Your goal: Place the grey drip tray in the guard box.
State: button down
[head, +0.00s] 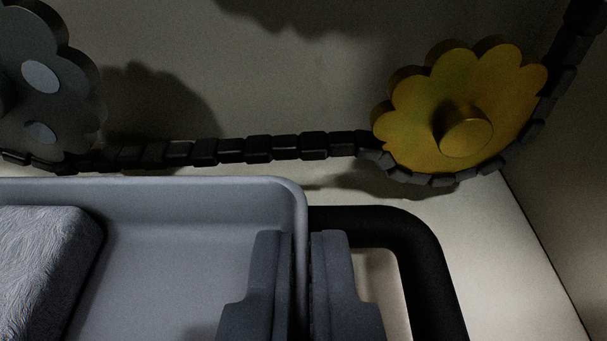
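The grey drip tray (190,191) fills the lower left of the head view, with its left and near parts out of frame. A pale grey, rough-textured block (38,270) lies in it. My gripper (302,240) is at the bottom centre, its two dark fingers close together on either side of the tray's right wall, shut on it. A pale-walled space (300,80) with a chain in it is probably the guard box; its full outline is out of view. I cannot tell whether the tray touches its floor.
A black chain (259,149) runs just beyond the tray's far rim. It passes under a yellow sprocket (463,110) at right and a grey sprocket (45,85) at left. A black rounded frame (424,250) stands right of my gripper. Pale floor (500,260) lies bare at right.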

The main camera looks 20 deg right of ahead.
jog(key=shift+x, duration=1.15)
notch_tip(320, 180, down, 3)
jog(key=shift+w+f+b, duration=0.1)
jog(key=shift+b, duration=1.15)
jog(key=c, duration=1.6)
grip_release()
jog(key=shift+c, duration=0.2)
jog(key=p+v, duration=0.3)
jog(key=v, duration=0.9)
